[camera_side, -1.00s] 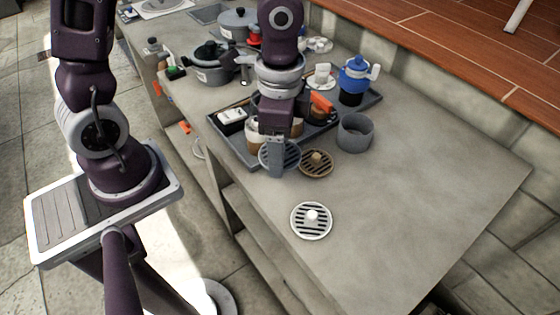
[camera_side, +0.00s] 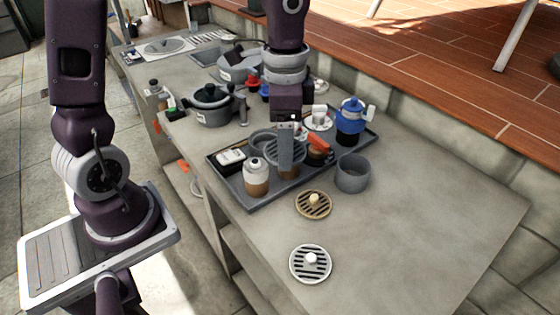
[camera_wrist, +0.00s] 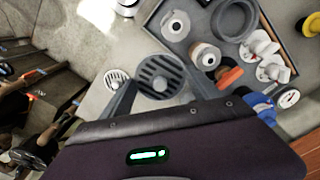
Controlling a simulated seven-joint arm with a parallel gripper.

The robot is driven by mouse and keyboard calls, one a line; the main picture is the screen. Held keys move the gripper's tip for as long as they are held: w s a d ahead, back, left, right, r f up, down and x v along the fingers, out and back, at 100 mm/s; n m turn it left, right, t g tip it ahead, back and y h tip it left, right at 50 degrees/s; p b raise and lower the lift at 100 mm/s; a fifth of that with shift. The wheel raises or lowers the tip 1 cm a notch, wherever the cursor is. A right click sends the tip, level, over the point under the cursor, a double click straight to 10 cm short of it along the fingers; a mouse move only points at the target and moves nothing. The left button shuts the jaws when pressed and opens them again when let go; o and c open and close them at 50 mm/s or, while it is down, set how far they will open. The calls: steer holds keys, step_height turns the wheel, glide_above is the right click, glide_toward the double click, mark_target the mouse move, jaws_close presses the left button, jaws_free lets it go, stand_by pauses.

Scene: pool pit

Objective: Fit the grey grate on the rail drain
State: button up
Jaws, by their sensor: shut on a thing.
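My gripper (camera_side: 286,152) is shut on the grey grate (camera_side: 272,153), a slotted round disc, and holds it above the dark tray. In the wrist view the grate (camera_wrist: 160,76) shows its slots between my two fingers. A brown slotted grate with a knob (camera_side: 313,205) lies on the counter in front of the tray. A white slotted grate with a knob (camera_side: 310,264) lies nearer the front edge; it also shows in the wrist view (camera_wrist: 116,78). I cannot tell which thing is the rail drain.
The counter's right side (camera_side: 440,215) is clear.

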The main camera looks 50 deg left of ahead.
steer(key=w+a+n, duration=0.2)
steer(key=w+a, duration=0.2)
steer(key=a, duration=0.5)
steer(key=w+a+n, duration=0.2)
steer(key=w+a, duration=0.1)
steer(key=a, duration=0.6)
steer(key=shift+w+d+f, duration=0.1)
steer(key=shift+d+f, duration=0.05)
steer(key=shift+f, duration=2.3)
steer(key=shift+w+d+f, duration=0.1)
steer(key=shift+d+f, duration=0.05)
steer(key=shift+f, duration=2.3)
steer(key=shift+f, duration=0.25)
steer(key=shift+s+f, duration=0.1)
steer(key=shift+f, duration=0.45)
steer(key=o, duration=1.3)
steer(key=shift+f, duration=0.1)
steer(key=shift+o, duration=0.6)
steer(key=shift+s, duration=0.1)
